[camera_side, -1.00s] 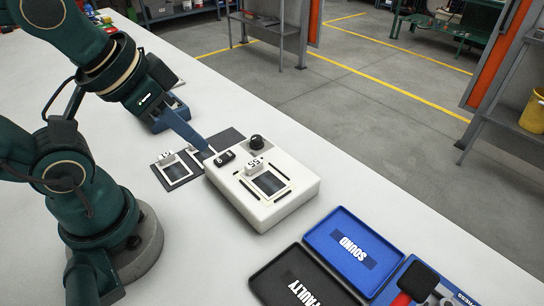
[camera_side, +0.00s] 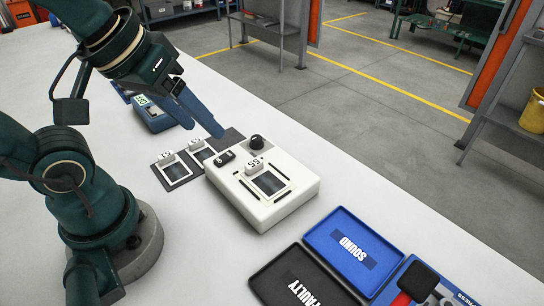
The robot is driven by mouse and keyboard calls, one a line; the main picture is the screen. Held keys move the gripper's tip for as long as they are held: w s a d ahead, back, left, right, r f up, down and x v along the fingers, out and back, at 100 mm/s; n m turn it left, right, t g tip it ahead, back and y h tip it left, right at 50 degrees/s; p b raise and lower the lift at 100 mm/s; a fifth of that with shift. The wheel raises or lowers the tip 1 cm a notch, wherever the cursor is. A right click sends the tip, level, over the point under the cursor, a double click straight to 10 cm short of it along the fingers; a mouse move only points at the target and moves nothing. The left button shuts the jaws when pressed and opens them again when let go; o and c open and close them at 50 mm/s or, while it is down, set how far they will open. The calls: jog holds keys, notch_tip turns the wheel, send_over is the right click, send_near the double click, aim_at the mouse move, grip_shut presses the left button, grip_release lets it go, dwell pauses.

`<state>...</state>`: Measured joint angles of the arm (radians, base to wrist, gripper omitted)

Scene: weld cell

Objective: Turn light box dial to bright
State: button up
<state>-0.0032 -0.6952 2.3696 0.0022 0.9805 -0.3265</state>
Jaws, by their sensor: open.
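The light box (camera_side: 262,189) is a pale cream block on the white table, mid-picture. Its black round dial (camera_side: 257,142) stands upright on a grey patch at the far corner; I cannot read its setting. A black rocker switch (camera_side: 226,157) sits on the box's top left. A dark film in a white frame with a tag reading 55 (camera_side: 268,184) lies on the box. My gripper (camera_side: 205,128) is open and empty, above and left of the dial, apart from it and from the switch.
Two framed films (camera_side: 174,172) with tags lie on a dark mat left of the box. A blue meter with a green display (camera_side: 151,113) stands behind. A blue SOUND tray (camera_side: 353,251) and a black FAULTY tray (camera_side: 301,281) lie in front, near a red-handled tool (camera_side: 415,282).

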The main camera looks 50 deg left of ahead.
jog(key=w+r+n+g, duration=0.1)
jog(key=w+r+n, duration=0.1)
jog(key=w+n, duration=0.25)
jog(key=n+g, duration=0.5)
jog(key=n, duration=0.3)
send_over(256, 137)
jog(key=f, duration=0.9)
jog(key=shift+w+d+f, duration=0.1)
jog(key=shift+w+f, duration=0.05)
jog(key=shift+w, duration=0.05)
jog(key=shift+s+f, duration=0.15)
jog(key=shift+f, duration=2.4)
grip_shut()
